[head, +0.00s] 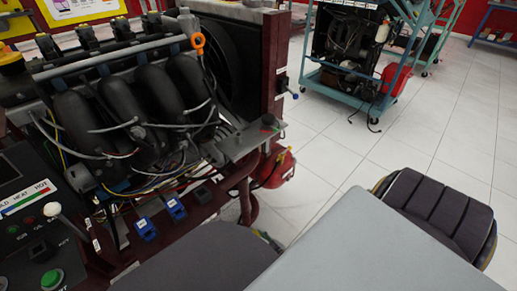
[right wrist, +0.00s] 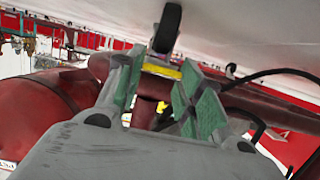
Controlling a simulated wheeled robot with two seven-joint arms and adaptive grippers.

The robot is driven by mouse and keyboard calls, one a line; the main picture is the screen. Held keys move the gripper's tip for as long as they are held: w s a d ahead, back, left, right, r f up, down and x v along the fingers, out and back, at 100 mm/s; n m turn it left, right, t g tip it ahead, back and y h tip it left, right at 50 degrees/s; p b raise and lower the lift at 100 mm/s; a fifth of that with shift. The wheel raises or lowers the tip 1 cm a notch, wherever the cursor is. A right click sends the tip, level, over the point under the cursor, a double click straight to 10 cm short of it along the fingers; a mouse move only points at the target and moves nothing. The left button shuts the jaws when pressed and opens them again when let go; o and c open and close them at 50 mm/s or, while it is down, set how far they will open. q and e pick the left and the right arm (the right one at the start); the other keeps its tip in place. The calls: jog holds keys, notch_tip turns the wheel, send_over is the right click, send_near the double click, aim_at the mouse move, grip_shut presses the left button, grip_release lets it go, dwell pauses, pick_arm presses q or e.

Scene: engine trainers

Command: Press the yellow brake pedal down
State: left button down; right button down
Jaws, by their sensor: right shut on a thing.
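The yellow brake pedal (right wrist: 162,71) shows in the right wrist view as a small yellow strip between my fingertips, below a black roller-like part (right wrist: 167,28). My right gripper (right wrist: 163,75) has green-padded fingers on either side of the strip and is shut on it. In the head view only a small part of the right gripper (head: 266,240) shows, low beside the engine stand, past my grey arm. The pedal is hidden in the head view. My left gripper is not in view.
The engine trainer (head: 135,105) fills the left of the head view, on a dark red frame with a control panel (head: 40,215). A red rounded object (head: 277,168) stands by the frame. A teal cart (head: 350,78) stands at the back. Tiled floor (head: 430,140) is clear between.

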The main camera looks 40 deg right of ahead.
jog(key=c, duration=0.9)
grip_release()
jog(key=shift+s, duration=0.2)
jog(key=shift+v, duration=5.85)
